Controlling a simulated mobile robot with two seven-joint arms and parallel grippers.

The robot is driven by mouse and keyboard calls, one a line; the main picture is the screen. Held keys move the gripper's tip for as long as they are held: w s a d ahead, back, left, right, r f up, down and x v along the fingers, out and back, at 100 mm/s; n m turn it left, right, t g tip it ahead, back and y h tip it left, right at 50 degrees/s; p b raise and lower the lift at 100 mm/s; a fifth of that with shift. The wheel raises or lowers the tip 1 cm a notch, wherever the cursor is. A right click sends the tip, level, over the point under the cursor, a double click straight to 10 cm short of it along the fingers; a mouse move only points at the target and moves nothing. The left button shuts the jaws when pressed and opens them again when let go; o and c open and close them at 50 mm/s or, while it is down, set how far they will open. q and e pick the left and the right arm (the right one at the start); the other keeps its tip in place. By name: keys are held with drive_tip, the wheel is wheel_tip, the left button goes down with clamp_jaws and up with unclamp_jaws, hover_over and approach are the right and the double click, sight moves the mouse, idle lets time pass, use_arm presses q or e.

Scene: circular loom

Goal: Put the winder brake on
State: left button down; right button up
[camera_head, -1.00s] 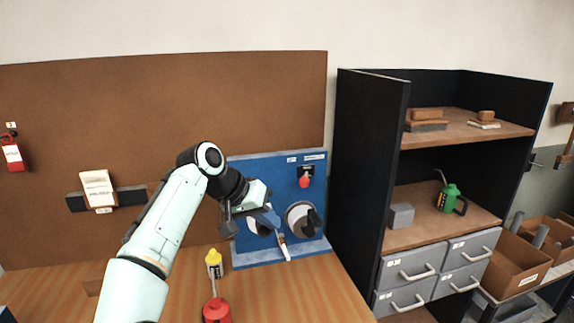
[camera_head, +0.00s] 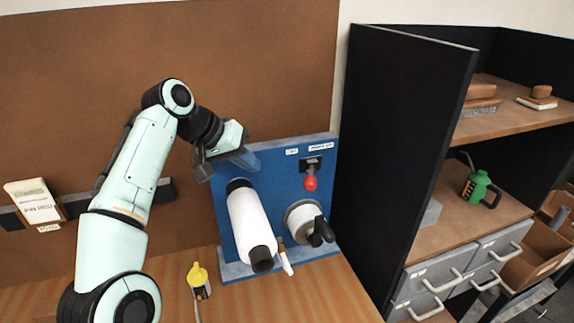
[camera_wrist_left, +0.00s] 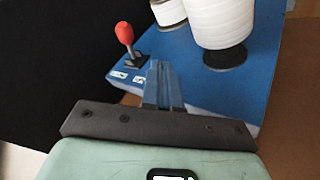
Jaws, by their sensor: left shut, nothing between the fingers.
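A lever with a red ball knob (camera_head: 311,183) sits at the upper right of the blue panel (camera_head: 230,233), its knob below a dark mount. Small white labels, too small to read, are beside it. It also shows in the left wrist view, where the red knob (camera_wrist_left: 125,34) stands out from its dark base, left of my fingers. My left gripper (camera_head: 247,162) is shut and empty at the panel's upper left corner, apart from the lever. Its closed fingers (camera_wrist_left: 161,84) show over the panel in the wrist view. My right gripper is not in view.
A black shelf side (camera_head: 400,130) rises close on the right. A yellow-topped bottle (camera_head: 199,280) stands on the table.

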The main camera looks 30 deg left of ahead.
sight(312, 177)
use_arm(q)
drive_tip(key=shift+w+a+r, duration=0.1)
drive_tip(key=shift+a, duration=0.05)
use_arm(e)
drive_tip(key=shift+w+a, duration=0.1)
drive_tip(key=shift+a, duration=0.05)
use_arm(q)
drive_tip(key=shift+s+d+r, duration=0.1)
drive_tip(key=shift+s+d, duration=0.1)
drive_tip(key=shift+w, duration=0.1)
drive_tip(key=w+d+f+b, duration=0.1)
drive_tip(key=w+d+f, duration=0.5)
drive_tip(key=w+f, duration=0.1)
drive_tip(key=shift+w+d, duration=0.15)
drive_tip(key=shift+w, duration=0.1)
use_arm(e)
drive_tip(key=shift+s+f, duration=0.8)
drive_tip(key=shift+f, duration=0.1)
